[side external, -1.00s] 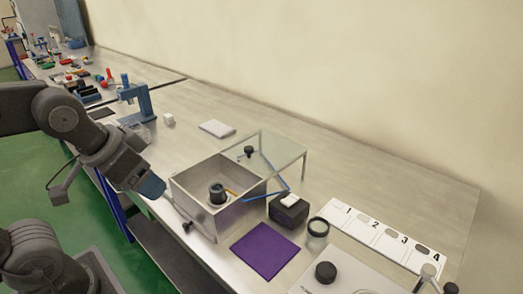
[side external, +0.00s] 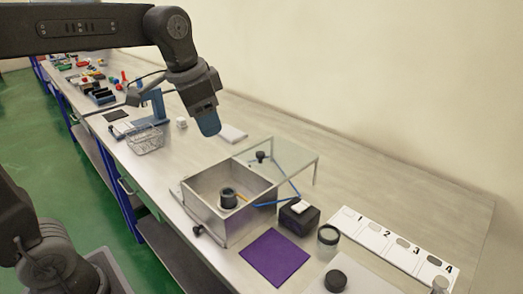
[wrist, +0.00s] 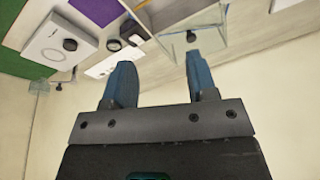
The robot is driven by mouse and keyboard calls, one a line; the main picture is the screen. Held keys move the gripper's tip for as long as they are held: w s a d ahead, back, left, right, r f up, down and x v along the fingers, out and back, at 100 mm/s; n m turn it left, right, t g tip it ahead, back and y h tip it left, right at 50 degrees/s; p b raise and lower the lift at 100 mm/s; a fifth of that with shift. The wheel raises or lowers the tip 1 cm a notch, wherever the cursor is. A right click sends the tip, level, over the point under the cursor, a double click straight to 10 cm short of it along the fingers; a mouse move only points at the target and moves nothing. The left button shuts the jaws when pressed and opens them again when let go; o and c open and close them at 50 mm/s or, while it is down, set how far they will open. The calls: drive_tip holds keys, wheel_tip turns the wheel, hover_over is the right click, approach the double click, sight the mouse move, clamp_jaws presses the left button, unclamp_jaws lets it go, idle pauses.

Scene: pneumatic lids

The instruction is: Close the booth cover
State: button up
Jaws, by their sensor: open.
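The booth (side external: 231,221) is an open-topped grey metal box on the bench, with a dark cylinder (side external: 227,199) inside. Its clear cover (side external: 290,160) is open, spread out beyond the box's back right edge, with a black knob (side external: 261,156) and a blue strut (side external: 278,203) beside it. The cover also shows in the wrist view (wrist: 178,22), at the top. My gripper (side external: 208,128) is above and behind the box, to the left of the cover, pointing down and touching nothing. Its blue fingers are apart and empty in the wrist view (wrist: 162,85).
A purple mat (side external: 274,257) lies in front. A numbered white strip (side external: 394,246) is at the right. A wire basket (side external: 146,141) and blue stand (side external: 157,105) are at the left. A black knob (side external: 197,231) sticks out at the booth's front left.

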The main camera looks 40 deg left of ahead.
drive_tip(key=w+a+m+g, duration=0.1)
drive_tip(key=w+m+g, duration=0.15)
drive_tip(key=w, duration=0.75)
drive_tip(key=m, duration=0.3)
approach(260, 153)
drive_tip(key=shift+g, duration=0.35)
drive_tip(key=f, duration=0.9)
drive_tip(key=shift+w, duration=0.4)
clamp_jaws()
